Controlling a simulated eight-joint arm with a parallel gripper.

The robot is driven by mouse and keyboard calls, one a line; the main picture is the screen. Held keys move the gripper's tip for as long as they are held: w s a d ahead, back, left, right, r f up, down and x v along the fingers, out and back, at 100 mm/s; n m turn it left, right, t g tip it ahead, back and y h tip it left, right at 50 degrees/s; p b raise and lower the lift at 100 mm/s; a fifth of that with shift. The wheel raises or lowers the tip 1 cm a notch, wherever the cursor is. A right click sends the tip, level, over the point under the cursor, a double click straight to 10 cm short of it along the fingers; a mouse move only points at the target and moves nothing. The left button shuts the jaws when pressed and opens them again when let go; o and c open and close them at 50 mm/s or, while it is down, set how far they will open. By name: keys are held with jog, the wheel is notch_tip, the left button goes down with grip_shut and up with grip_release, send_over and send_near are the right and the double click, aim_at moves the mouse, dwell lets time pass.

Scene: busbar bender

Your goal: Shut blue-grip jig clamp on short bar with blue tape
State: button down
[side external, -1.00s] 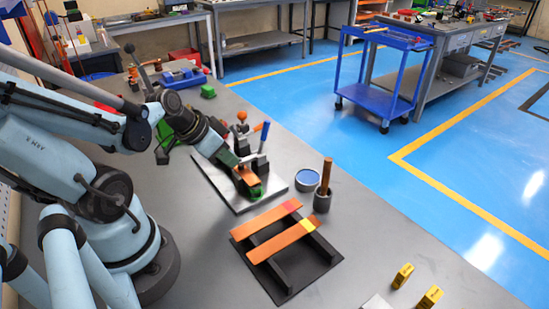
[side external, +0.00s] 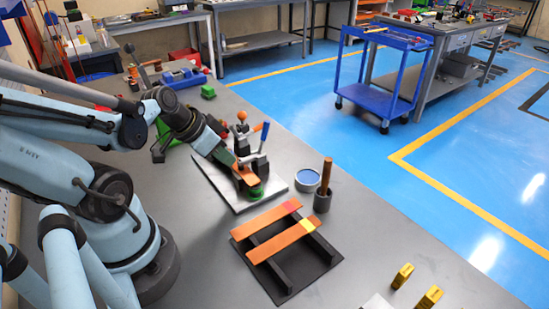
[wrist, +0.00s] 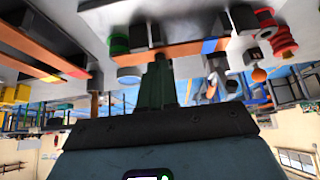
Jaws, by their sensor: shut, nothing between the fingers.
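The short copper bar (side external: 248,178) lies on the jig plate (side external: 222,196), beside a green round piece (side external: 255,193). Its blue tape (wrist: 212,46) shows in the wrist view; the bar (wrist: 185,50) runs across behind my fingers there. The blue-grip clamp (side external: 264,134) stands at the back of the jig with its handle raised. A clamp with an orange knob (side external: 242,116) stands beside it. My gripper (side external: 231,159) is shut and empty, just above and left of the bar. Its green fingers (wrist: 157,75) show in the wrist view; contact with the bar cannot be told.
A black rack (side external: 283,280) holds two copper bars, one with pink tape (side external: 289,205) and one with yellow tape (side external: 307,225). A blue-topped round tin (side external: 307,178) and a dark cup with a brown handle (side external: 323,190) stand right of the jig. Yellow blocks (side external: 402,276) stand near the front.

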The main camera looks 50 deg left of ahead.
notch_tip(320, 180, up, 10)
jog(key=s, duration=0.2)
jog(key=shift+r, duration=0.15)
dwell(0.6)
jog(key=w+d+f, duration=0.3)
jog(key=w+d, duration=0.3)
jog(key=d, duration=0.3)
jog(key=shift+w+d+f+t, duration=0.15)
jog(key=shift+d+f+t, duration=0.15)
jog(key=shift+f, duration=0.05)
